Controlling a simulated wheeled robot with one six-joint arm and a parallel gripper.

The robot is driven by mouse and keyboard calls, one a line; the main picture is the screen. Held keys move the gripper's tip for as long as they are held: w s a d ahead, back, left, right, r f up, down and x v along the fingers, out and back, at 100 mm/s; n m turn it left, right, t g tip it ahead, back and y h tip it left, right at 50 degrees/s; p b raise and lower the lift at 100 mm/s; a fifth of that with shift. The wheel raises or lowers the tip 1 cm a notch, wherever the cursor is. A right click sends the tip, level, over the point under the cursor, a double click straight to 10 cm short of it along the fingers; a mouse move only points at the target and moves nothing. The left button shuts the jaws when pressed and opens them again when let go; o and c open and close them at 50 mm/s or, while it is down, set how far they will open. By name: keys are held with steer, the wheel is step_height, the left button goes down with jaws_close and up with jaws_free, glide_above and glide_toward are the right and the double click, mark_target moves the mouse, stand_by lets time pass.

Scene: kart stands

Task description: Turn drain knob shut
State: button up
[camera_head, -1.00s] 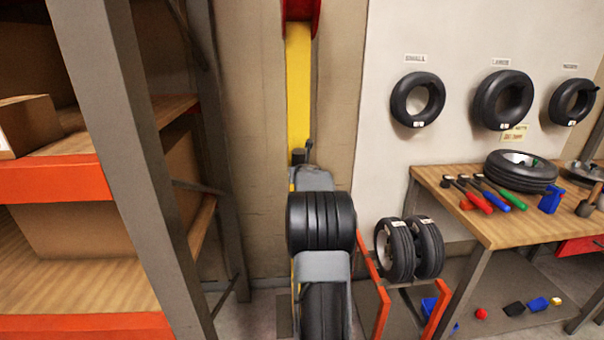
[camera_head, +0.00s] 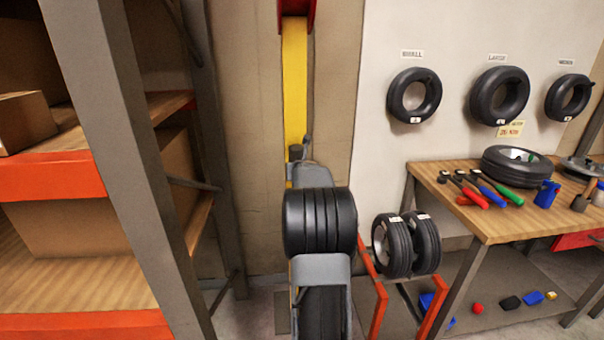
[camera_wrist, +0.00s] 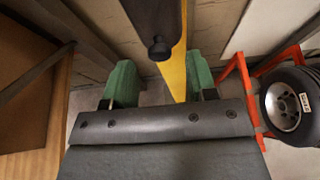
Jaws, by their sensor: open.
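A dark round knob (camera_wrist: 160,48) shows in the wrist view on a dark, upright part beside a yellow strip. It appears just beyond the tips of my gripper (camera_wrist: 161,78), roughly centred between its two green fingers. The fingers are wide apart with nothing between them, and I cannot see any contact with the knob. In the head view a small dark knob-like part (camera_head: 296,152) shows at the lower end of the yellow upright (camera_head: 295,85). My own arm covers the area below it and hides my fingers there.
A shelf rack (camera_head: 95,180) with orange beams and cardboard boxes stands close at left. At right are an orange stand (camera_head: 378,310) with two tires (camera_head: 407,245) and a workbench (camera_head: 475,220) with tools. Several tires hang on the wall. Floor room between rack and stand is narrow.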

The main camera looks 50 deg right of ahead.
steer(key=v, duration=1.2)
steer(key=shift+p, duration=0.4)
steer(key=shift+f, duration=0.1)
